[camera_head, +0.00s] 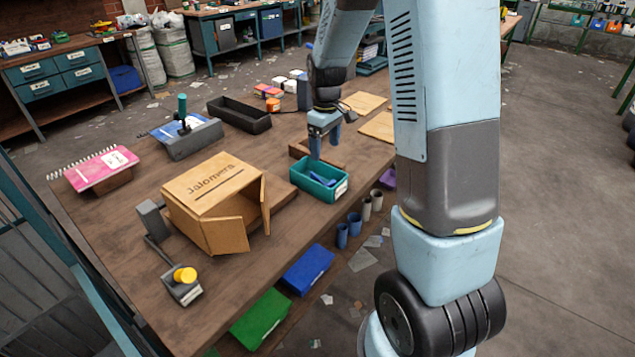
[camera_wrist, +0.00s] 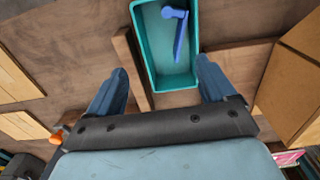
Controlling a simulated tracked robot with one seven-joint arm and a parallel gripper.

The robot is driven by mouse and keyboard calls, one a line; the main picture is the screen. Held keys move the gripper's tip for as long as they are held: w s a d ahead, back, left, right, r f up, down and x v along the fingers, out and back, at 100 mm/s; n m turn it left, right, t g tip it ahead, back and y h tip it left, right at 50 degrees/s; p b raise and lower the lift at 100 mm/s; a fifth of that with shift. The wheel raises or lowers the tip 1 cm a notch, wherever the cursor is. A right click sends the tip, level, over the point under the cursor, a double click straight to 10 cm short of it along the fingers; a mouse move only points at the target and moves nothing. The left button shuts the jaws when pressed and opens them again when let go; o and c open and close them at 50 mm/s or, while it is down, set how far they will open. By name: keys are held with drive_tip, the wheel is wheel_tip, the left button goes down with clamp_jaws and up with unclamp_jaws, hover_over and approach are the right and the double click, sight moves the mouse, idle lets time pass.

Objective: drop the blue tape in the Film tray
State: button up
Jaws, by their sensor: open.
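A teal tray (camera_head: 304,190) with a white label too small to read stands near the table's right edge; it also shows in the wrist view (camera_wrist: 146,50). A blue item (camera_head: 320,178) lies inside it. In the wrist view this blue item (camera_wrist: 180,38) has a rounded head and a long narrow part; I cannot tell for sure that it is the tape. My gripper (camera_head: 324,143) is above the table just behind the tray, pointing down.
A wooden box (camera_head: 200,205) with open doors stands left of the tray. A black tray (camera_head: 240,117), an orange roll (camera_head: 273,105) and wooden boards (camera_head: 365,102) lie farther back. Blue cups (camera_head: 342,235) hang beside the table's right edge.

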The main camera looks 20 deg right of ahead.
wheel_tip(320, 180, up, 10)
drive_tip(key=shift+f, duration=0.25)
idle(0.4)
drive_tip(key=s+r+m+t, duration=0.2)
drive_tip(key=s+r, duration=0.2)
drive_tip(key=s, duration=0.5)
drive_tip(key=s+r+m+t, duration=0.1)
drive_tip(key=s+r, duration=0.3)
drive_tip(key=s, duration=0.5)
drive_tip(key=s+r+m+t, duration=0.2)
drive_tip(key=s+r+m, duration=0.2)
drive_tip(key=s, duration=0.6)
drive_tip(key=shift+r+t, duration=0.3)
drive_tip(key=shift+r, duration=0.05)
